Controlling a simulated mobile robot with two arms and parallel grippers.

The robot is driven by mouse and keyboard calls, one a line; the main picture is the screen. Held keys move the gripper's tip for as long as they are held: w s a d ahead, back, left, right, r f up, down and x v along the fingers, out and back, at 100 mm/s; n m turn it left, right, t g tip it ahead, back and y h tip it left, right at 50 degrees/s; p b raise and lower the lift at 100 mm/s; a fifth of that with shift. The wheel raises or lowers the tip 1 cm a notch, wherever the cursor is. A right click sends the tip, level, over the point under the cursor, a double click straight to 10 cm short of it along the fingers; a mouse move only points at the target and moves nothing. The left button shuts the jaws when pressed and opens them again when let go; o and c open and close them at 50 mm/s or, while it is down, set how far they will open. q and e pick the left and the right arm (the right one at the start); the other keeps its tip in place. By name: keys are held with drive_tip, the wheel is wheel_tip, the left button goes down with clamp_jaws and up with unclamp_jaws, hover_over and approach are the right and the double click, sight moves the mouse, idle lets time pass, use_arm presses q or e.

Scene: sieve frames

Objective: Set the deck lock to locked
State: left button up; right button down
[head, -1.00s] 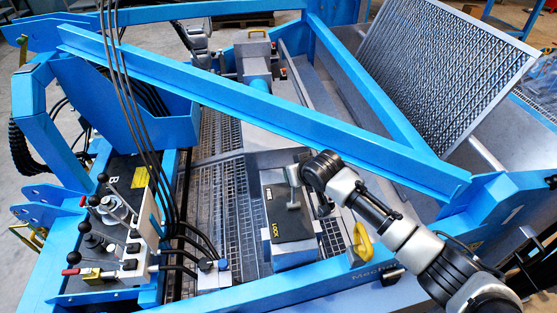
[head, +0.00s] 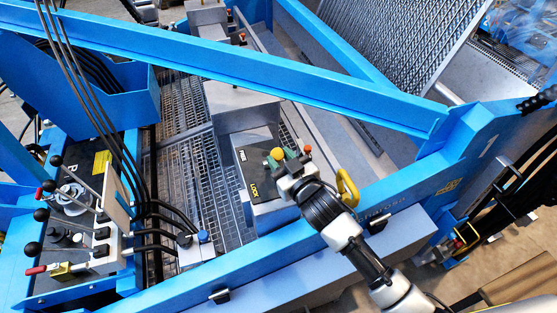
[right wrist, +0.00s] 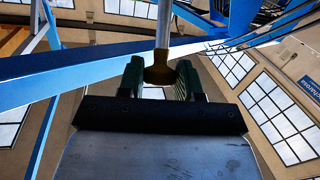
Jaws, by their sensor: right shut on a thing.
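The deck lock is a dark panel (head: 262,183) with a yellow LOCK label (head: 254,190) near its lower edge and a small white label, too small to read, near its upper left. A lever with a yellow knob (head: 277,154) stands at the panel's right side; its lower part is hidden by my gripper. My right gripper (head: 291,156), with green fingers, is shut on this knob. In the right wrist view, the knob (right wrist: 159,75) sits between the two green fingers, with a metal rod running up from it. My left gripper is not in view.
A long blue beam (head: 250,65) crosses above the panel. A yellow handle (head: 347,187) stands close to the right of my gripper. A bank of black-knobbed levers (head: 75,215) with hoses is at the left. A mesh screen (head: 395,45) leans at the upper right.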

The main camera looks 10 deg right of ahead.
drive_tip(key=shift+s+f+t+b, duration=0.2)
drive_tip(key=shift+t+b, duration=0.2)
drive_tip(key=shift+b, duration=0.05)
drive_tip(key=c, duration=0.8)
unclamp_jaws()
drive_tip(key=shift+o, duration=0.2)
drive_tip(key=shift+s+d, duration=0.1)
drive_tip(key=shift+s, duration=0.05)
drive_tip(key=v, duration=1)
drive_tip(key=shift+s, duration=0.25)
drive_tip(key=shift+d+f, duration=0.15)
drive_tip(key=shift+d, duration=0.1)
